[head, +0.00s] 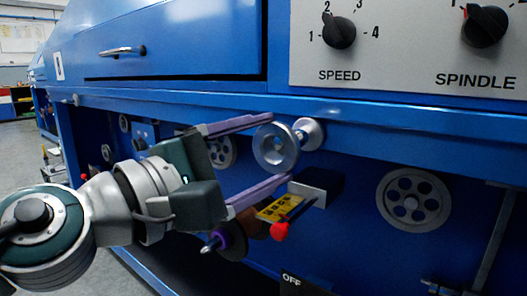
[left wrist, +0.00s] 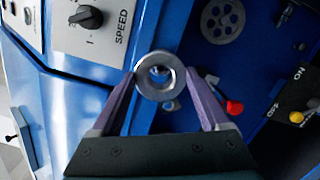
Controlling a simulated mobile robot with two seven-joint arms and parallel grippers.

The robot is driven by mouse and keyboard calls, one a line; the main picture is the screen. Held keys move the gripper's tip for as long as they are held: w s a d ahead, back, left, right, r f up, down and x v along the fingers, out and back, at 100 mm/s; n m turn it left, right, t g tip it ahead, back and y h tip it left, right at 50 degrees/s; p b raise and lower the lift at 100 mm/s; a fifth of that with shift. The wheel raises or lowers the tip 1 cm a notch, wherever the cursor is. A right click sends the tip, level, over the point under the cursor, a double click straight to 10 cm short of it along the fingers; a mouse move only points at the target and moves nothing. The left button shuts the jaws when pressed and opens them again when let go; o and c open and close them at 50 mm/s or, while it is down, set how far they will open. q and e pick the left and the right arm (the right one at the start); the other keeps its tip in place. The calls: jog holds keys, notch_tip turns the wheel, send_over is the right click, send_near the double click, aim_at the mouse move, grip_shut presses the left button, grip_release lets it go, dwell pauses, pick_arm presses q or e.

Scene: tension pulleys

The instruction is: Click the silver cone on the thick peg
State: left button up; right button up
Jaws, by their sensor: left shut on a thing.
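The silver cone (head: 263,155), a round metal piece with a hole through it, is held between the two fingertips of my left gripper (head: 278,148). In the left wrist view the cone (left wrist: 144,83) shows as a ring, with a fingertip of my left gripper (left wrist: 160,76) on each side. A silver peg with a round base (head: 312,133) sticks out of the blue machine just behind and right of the cone. The head view does not settle whether cone and peg touch. In the left wrist view, something shows through the hole. My right gripper is not in view.
Below the fingers are a yellow label plate (head: 272,212), a red knob (head: 279,231) and a dark peg with a purple disc (head: 232,240). A spoked wheel (head: 413,200) is at the right. The blue machine's ledge (head: 400,125) overhangs the peg.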

aim_at(278, 158)
pick_arm(q)
jog(key=shift+w+d, duration=0.1)
jog(key=shift+b+x, duration=0.6)
jog(key=shift+x, duration=0.75)
jog(key=shift+w, duration=0.15)
jog(key=shift+w+f, duration=0.1)
jog(key=shift+b+x, duration=0.9)
jog(key=shift+x, duration=0.35)
jog(key=shift+w, duration=0.2)
dwell(0.4)
